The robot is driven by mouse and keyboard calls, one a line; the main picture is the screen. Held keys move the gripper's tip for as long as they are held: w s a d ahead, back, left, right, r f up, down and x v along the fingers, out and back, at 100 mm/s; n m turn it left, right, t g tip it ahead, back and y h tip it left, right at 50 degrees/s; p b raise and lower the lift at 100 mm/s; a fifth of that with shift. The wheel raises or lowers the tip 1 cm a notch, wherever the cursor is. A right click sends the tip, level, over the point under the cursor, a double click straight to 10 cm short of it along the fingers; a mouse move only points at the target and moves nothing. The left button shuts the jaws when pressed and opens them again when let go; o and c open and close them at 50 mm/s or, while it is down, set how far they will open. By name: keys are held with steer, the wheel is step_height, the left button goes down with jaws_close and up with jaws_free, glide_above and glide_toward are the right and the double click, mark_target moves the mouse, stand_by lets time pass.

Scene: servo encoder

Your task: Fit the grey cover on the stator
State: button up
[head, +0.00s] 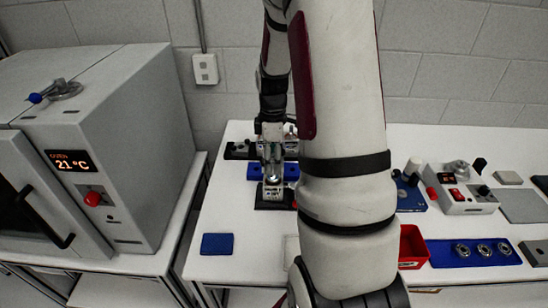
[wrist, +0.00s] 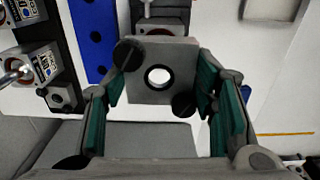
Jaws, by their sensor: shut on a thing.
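The grey cover (wrist: 178,55) is a square plate with a round hole in its middle and a black knob at each of two opposite corners. In the wrist view it sits between the green pads of my gripper (wrist: 160,92), which is shut on it. Just beyond the cover is a grey block with a reddish part (wrist: 163,28), partly hidden; I cannot tell whether it is the stator or whether the cover touches it. In the head view my gripper (head: 271,140) is small, over the left part of the table, and the cover cannot be made out there.
A blue strip with holes (wrist: 92,40) and labelled motor-like units (wrist: 40,65) stand left of the cover. A red bin (head: 412,247) and a blue tray (head: 440,254) with several rings are at the right. A blue pad (head: 217,244) lies front left. My arm hides the table's middle.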

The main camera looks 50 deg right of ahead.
steer(key=shift+f, duration=0.25)
stand_by(0.3)
steer(key=shift+f, duration=0.75)
steer(key=shift+f, duration=0.25)
steer(key=shift+f, duration=0.75)
steer(key=shift+f, duration=0.1)
steer(key=shift+f+b, duration=0.3)
steer(key=shift+f, duration=0.5)
steer(key=o, duration=1.7)
steer(key=shift+c, duration=0.2)
steer(key=shift+r, duration=0.1)
